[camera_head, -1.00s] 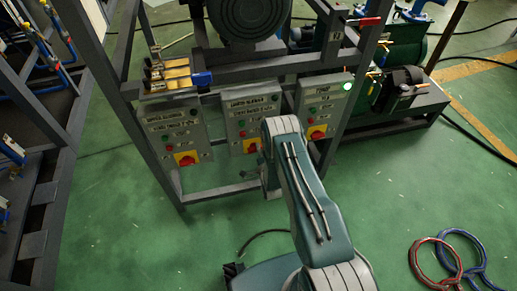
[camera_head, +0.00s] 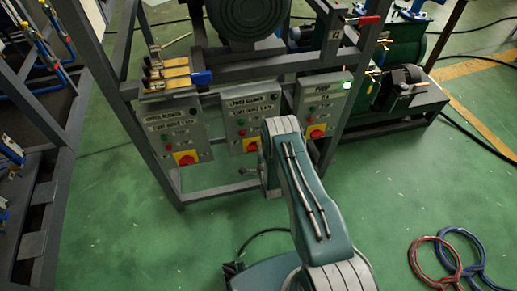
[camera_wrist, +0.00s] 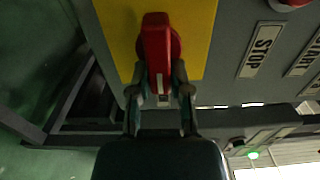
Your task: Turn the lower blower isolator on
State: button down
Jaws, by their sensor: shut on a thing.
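The lower blower panel (camera_head: 238,118) is the middle of the grey control boxes in the head view. Its isolator is a red rotary knob (camera_head: 252,147) on a yellow plate, partly hidden by my arm. In the wrist view the red knob (camera_wrist: 158,48) stands in front of the yellow plate (camera_wrist: 200,40), its long grip running up and down the picture. My gripper (camera_wrist: 160,92) is shut on the lower end of the knob, one finger on each side. The gripper's fingers are hidden behind my arm in the head view.
The upper blower panel (camera_head: 174,130) is on the left and the pump panel (camera_head: 322,105) on the right, with a lit green lamp (camera_head: 346,86). Frame bars surround the panels. Red (camera_head: 432,262) and blue hoses (camera_head: 478,262) lie on open green floor.

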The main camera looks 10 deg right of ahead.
jog(key=c, duration=0.6)
grip_release()
jog(key=shift+d+f, duration=0.2)
jog(key=shift+f, duration=0.05)
jog(key=shift+o, duration=0.2)
jog(key=shift+r, duration=0.1)
jog(key=s, duration=1.2)
